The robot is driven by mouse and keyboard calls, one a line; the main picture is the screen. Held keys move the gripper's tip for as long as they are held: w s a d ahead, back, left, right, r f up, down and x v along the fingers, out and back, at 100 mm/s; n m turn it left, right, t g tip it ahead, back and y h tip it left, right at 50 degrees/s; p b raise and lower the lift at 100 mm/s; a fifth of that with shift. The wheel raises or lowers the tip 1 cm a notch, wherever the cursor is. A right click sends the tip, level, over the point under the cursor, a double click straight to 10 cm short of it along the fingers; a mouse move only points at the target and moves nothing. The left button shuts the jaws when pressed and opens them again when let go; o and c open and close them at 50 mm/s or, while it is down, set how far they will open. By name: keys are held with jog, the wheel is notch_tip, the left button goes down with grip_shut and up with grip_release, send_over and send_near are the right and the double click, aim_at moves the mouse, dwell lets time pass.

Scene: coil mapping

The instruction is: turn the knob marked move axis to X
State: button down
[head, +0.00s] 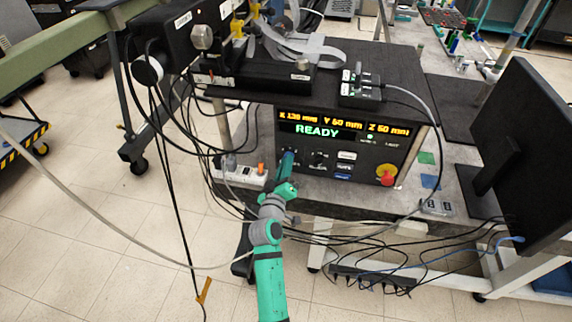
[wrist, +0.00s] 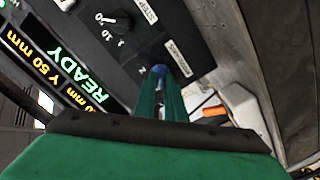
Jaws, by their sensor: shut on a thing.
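The black control box front (head: 345,165) carries a lit display (head: 335,128) reading READY, with X, Y and Z values in mm above it. My gripper (head: 288,157) reaches the left part of this panel. In the wrist view my gripper (wrist: 160,75) has its green fingers close together on the move axis knob, beside a small label plate (wrist: 180,58). The knob is almost wholly hidden by the fingers, so I cannot tell where its pointer stands. A letter Z shows on the panel just left of the fingertips; an X mark is not visible.
The step knob (wrist: 114,21) sits beside the gripped one; it also shows in the head view (head: 319,158). A red stop button (head: 386,175) is at the panel's right. A power strip (head: 240,175) lies left, cables hang below, and a monitor (head: 525,150) stands right.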

jog(key=c, duration=1.8)
grip_release()
jog(key=shift+s, duration=0.15)
jog(key=s, duration=0.3)
jog(key=s+a, duration=0.1)
jog(key=s, duration=0.6)
jog(key=shift+s+a, duration=0.2)
jog(key=shift+s, duration=0.05)
